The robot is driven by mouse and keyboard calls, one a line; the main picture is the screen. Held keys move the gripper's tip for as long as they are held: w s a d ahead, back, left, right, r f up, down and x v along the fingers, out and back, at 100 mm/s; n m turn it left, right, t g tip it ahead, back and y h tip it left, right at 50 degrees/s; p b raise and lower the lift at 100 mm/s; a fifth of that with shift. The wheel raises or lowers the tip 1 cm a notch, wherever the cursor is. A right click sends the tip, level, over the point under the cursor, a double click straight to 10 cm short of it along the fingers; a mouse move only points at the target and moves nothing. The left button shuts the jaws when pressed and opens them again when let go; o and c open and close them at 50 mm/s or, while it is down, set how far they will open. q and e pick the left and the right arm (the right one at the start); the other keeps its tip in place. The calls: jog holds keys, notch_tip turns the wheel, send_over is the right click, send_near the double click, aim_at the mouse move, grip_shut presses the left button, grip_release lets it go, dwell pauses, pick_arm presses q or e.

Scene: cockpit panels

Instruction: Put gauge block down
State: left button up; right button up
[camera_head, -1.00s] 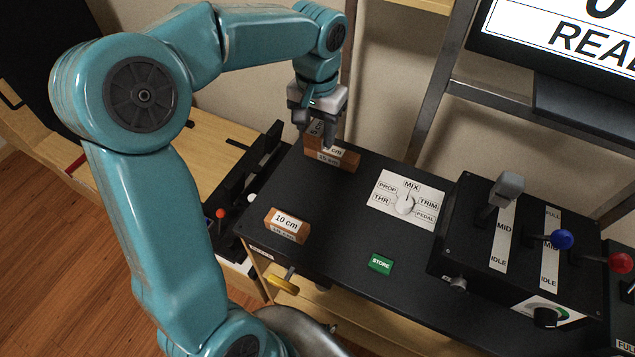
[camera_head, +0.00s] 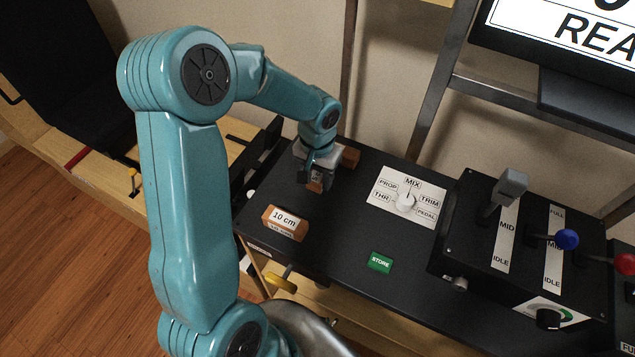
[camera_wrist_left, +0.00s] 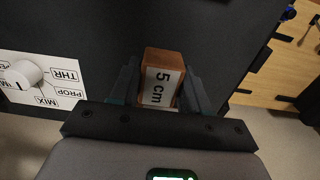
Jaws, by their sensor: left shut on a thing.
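My left gripper (camera_head: 314,182) is low over the black panel top (camera_head: 335,230) near its back left part. It is shut on the 5 cm gauge block, a small brown block with a white label. The block (camera_wrist_left: 160,78) shows between the two fingers in the left wrist view, its "5 cm" label facing the camera. In the head view it is mostly hidden by the gripper; I cannot tell whether it touches the panel. Another brown block labelled 10 cm (camera_head: 285,221) lies nearer the front left. A longer brown block (camera_head: 350,157) is partly hidden behind the gripper. My right gripper is not in view.
A white dial plate with a knob (camera_head: 405,201) is to the right of the gripper. A green STORE button (camera_head: 380,263) is near the front edge. A raised lever box (camera_head: 465,235) stands at right. The panel between the 10 cm block and dial is clear.

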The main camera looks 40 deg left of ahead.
aim_at(317, 184)
pick_arm(q)
notch_tip(317, 184, down, 3)
jog(key=shift+r, duration=0.1)
jog(key=shift+f, duration=0.25)
jog(key=shift+f+b, duration=0.15)
jog(key=shift+b, duration=0.15)
jog(key=o, duration=1.1)
jog(key=shift+o, duration=0.2)
jog(key=shift+r, duration=0.2)
